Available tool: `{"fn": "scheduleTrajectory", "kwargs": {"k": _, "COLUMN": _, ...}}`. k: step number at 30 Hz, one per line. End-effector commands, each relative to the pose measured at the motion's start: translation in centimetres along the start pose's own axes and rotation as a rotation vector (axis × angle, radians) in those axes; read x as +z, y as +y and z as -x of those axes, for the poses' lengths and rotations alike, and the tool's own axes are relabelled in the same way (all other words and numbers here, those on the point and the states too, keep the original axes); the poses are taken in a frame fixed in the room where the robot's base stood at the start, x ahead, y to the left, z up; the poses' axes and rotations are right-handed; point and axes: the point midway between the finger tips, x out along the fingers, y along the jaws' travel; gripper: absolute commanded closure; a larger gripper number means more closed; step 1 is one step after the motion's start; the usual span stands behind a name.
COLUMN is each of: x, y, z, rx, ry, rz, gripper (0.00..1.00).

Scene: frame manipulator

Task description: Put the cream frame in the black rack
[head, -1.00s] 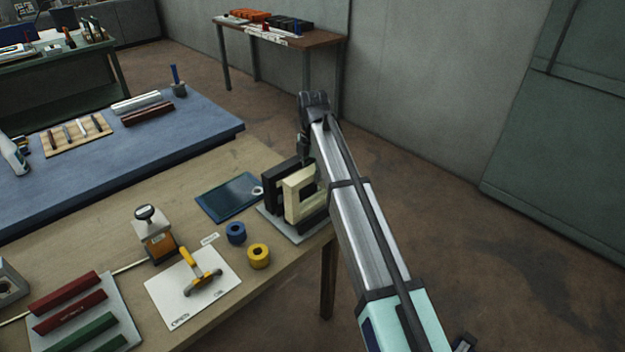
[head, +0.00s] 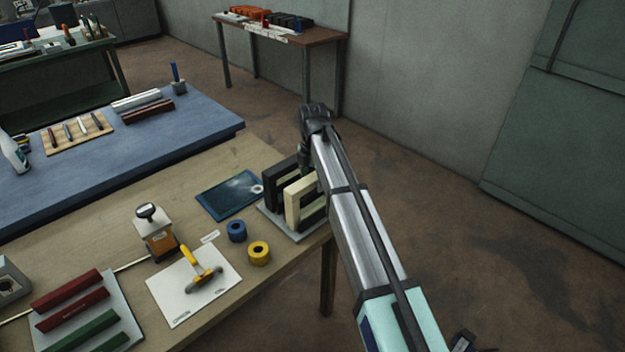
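The cream frame (head: 292,207) stands upright at the right end of the wooden table, in the black rack area. The black rack (head: 276,183) has dark uprights to the left of the frame and dark parts visible through and right of it, on a grey base plate (head: 268,222). I cannot tell whether the frame is fully seated in a slot. My gripper (head: 304,162) points down just above and behind the frame's top. Its fingertips are hidden or too small, so its grip does not show.
A dark blue tablet-like plate (head: 229,194) lies left of the rack. A blue roll (head: 236,231) and a yellow roll (head: 258,253) stand in front. A white sheet (head: 180,298) bears a yellow-handled tool (head: 192,262). The table's right edge is close to the rack.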

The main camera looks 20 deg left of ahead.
Motion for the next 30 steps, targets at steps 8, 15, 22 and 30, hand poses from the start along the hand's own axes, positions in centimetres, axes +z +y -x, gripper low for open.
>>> {"fn": "scheduleTrajectory", "kwargs": {"k": 8, "x": 0.1, "y": 0.1, "z": 1.3, "rx": 0.002, "ry": -0.001, "rz": 0.0, "gripper": 0.34}}
{"fn": "scheduleTrajectory", "kwargs": {"k": 15, "x": 0.1, "y": 0.2, "z": 5.4, "rx": 0.003, "ry": -0.002, "rz": 0.0, "gripper": 0.34}}
{"fn": "scheduleTrajectory", "kwargs": {"k": 22, "x": 0.1, "y": 0.1, "z": 9.6, "rx": 0.002, "ry": -0.001, "rz": 0.0, "gripper": 0.34}}
{"fn": "scheduleTrajectory", "kwargs": {"k": 30, "x": 0.0, "y": 0.1, "z": 12.1, "rx": 0.001, "ry": 0.0, "rz": 0.0, "gripper": 0.34}}
